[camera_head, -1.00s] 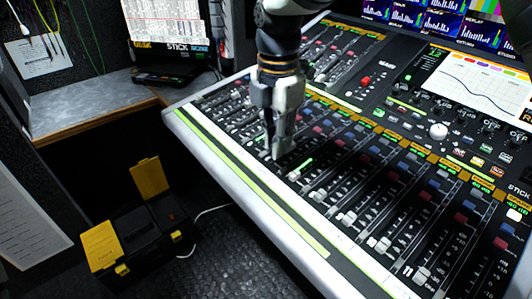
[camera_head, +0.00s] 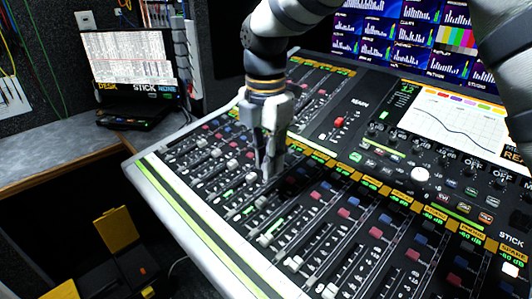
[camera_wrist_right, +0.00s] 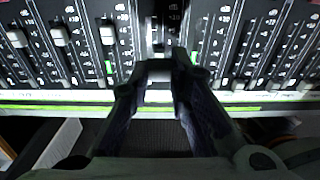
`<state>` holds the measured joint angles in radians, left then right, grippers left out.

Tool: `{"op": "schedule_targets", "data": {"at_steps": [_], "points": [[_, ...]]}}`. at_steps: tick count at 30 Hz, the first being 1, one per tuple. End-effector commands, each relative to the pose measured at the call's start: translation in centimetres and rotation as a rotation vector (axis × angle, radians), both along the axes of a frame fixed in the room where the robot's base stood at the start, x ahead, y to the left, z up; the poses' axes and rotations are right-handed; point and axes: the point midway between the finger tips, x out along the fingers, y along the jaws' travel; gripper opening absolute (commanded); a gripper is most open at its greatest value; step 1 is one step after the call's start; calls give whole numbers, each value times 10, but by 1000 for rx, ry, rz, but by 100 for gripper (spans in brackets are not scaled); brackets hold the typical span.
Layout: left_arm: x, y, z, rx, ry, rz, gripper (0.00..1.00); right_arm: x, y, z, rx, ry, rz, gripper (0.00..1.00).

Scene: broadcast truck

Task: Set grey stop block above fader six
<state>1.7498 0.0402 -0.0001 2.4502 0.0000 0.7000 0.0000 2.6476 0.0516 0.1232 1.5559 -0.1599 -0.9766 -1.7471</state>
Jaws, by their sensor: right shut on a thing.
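The mixing console (camera_head: 147,183) carries a row of faders with pale caps, one of them a fader cap (camera_head: 265,240) in front of my gripper. My right gripper (camera_head: 268,172) points down over the middle of the fader rows. In the right wrist view my right gripper (camera_wrist_right: 158,76) is shut on a small grey block (camera_wrist_right: 158,70), taken to be the grey stop block. It lies between the fingertips, just in front of a fader track with a pale cap (camera_wrist_right: 154,30). I cannot tell whether the block touches the console. I cannot read which fader is six. My left gripper is not visible.
Screens (camera_head: 425,40) and a knob section with a pale knob (camera_head: 419,174) rise behind the faders. A desk (camera_head: 45,150) stands at the left. A yellow and black toolbox (camera_head: 115,235) sits on the floor. Neighbouring fader caps (camera_wrist_right: 107,36) stand close beside the gripper.

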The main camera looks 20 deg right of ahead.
Motion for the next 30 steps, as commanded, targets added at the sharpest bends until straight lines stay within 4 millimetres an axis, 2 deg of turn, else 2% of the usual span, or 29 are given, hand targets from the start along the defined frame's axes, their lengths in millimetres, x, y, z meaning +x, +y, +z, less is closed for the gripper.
{"op": "schedule_targets", "data": {"at_steps": [6, 12, 30], "points": [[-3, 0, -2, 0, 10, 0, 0, 1, -4, -28, 1, 4, 0, 0], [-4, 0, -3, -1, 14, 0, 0, 2, -5, -42, 1, 3, 0, 0], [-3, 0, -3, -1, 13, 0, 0, 2, -6, -43, 1, -1, 0, 0]]}}
